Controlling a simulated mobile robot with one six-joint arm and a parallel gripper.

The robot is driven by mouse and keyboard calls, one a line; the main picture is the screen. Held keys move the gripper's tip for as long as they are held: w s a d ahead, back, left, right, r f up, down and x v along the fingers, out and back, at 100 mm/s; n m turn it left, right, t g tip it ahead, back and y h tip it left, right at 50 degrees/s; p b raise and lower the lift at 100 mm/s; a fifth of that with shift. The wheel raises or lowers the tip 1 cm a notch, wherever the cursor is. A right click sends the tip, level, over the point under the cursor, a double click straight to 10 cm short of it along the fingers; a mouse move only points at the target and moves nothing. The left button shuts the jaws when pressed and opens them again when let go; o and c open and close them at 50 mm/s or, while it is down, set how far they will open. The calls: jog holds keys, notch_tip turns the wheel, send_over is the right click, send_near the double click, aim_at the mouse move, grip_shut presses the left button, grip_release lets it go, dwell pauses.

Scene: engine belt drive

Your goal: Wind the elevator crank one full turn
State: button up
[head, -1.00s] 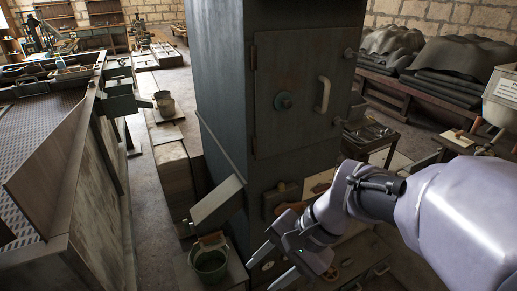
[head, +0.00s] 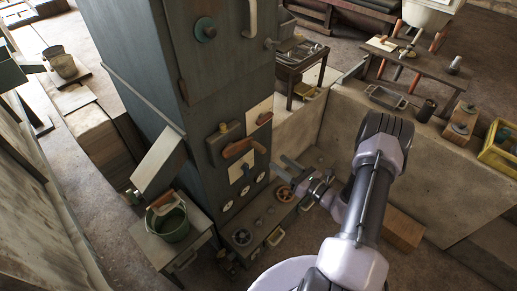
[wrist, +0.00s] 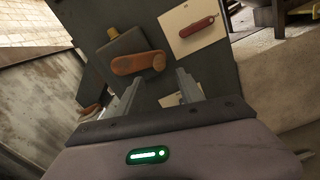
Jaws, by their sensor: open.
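A tall dark grey cabinet (head: 135,65) stands in the head view. On its lower front is an orange-brown crank-like handle (head: 238,148) beside a dark box; it also shows in the wrist view (wrist: 138,63). A darker red handle sits on a pale plate (head: 259,115) to its upper right, also in the wrist view (wrist: 197,27). I cannot tell from labels which is the elevator crank. My gripper (head: 283,168) is open and empty, right of the cabinet's lower front. In the wrist view its fingers (wrist: 158,80) point toward the orange-brown handle, apart from it.
A green bucket (head: 173,222) stands on a small stand below a slanted chute (head: 158,162). A low concrete-like wall (head: 335,125) runs at right, with a yellow crate (head: 500,150) and workbench (head: 425,65) beyond.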

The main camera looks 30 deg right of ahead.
aim_at(264, 153)
jog(key=b+x, duration=0.2)
jog(key=x, duration=0.9)
jog(key=shift+c, duration=0.3)
grip_shut()
jog(key=shift+f, duration=0.15)
dwell(0.5)
